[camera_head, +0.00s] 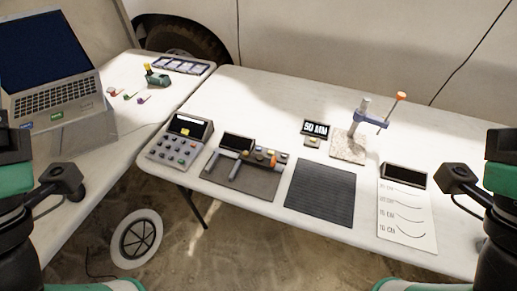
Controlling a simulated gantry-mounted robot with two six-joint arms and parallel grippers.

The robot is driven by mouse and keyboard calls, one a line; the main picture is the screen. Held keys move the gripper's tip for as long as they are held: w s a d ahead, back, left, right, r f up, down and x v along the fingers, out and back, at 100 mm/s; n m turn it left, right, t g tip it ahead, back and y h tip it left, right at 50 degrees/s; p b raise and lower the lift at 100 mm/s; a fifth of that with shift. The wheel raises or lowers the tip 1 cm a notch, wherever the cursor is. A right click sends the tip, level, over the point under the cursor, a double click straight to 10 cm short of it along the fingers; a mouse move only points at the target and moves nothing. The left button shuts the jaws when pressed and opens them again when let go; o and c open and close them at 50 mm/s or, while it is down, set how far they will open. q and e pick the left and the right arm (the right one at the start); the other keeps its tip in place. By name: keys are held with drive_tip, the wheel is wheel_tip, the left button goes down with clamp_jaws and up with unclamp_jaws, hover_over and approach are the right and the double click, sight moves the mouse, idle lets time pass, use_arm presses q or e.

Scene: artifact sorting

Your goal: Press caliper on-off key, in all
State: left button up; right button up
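The caliper (258,158) lies on a dark grey mat (248,184) near the left end of the long white table. It has a dark screen (237,142), two grey jaws pointing toward the front, and several small keys on its bar, one of them orange (272,158). The screen looks blank. Which key is the on-off key is too small to read. My arms show at the left and right picture edges, far from the caliper. Neither gripper's fingertips can be seen.
A keypad device (178,142) stands left of the caliper. A ribbed black mat (320,190), a "50 MM" sign (316,128), a clamp stand (364,118) and a marked sheet (405,215) are to its right. A laptop (50,85) sits on the left table.

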clamp_jaws()
idle(1.4)
